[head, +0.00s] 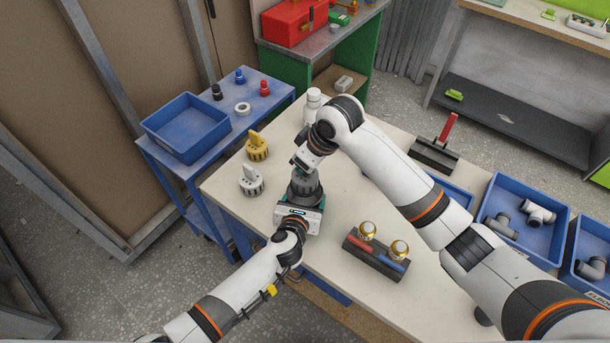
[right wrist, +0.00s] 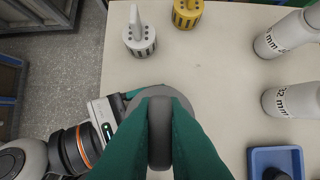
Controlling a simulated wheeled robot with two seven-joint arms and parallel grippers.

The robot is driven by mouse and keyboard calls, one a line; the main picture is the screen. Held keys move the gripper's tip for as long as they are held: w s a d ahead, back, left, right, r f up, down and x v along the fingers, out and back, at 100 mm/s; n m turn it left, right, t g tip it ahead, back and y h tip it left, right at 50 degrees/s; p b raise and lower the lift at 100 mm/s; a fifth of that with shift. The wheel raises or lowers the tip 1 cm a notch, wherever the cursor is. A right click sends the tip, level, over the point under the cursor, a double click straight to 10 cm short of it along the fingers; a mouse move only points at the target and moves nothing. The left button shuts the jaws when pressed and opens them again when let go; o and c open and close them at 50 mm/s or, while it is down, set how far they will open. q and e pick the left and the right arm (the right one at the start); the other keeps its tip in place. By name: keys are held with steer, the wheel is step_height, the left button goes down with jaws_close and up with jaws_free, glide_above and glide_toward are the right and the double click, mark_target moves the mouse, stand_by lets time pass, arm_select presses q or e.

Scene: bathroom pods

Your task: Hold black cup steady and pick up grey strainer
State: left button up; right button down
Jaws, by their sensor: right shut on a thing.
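The grey strainer's upright handle (right wrist: 160,132) is between the teal fingers of my right gripper (right wrist: 160,145) in the right wrist view. My right gripper (head: 303,172) is shut on it from above. The strainer's round grey top (right wrist: 160,92) shows beyond the fingers. The black cup (head: 304,190) stands below my right gripper in the head view. I cannot tell exactly where strainer and cup meet. My left gripper (head: 303,206) comes in low from the front, with teal fingers on both sides of the cup. Whether they press on it is unclear.
A white strainer (head: 251,181) and a yellow strainer (head: 257,148) stand left of the cup. A black block with gold knobs (head: 377,255) is to the right. White bottles (right wrist: 288,100) stand behind. Blue bins (head: 525,205) hold pipe fittings. A blue trolley (head: 210,150) adjoins the left side.

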stand_by(0.3)
arm_select(q)
steer(key=o, duration=1)
steer(key=shift+o, duration=0.2)
steer(key=v, duration=1)
steer(key=shift+s+a, duration=0.15)
steer(key=shift+s, duration=0.3)
steer(key=shift+s+a+r, duration=0.1)
steer(key=shift+s+r, duration=0.2)
steer(key=shift+s, duration=0.2)
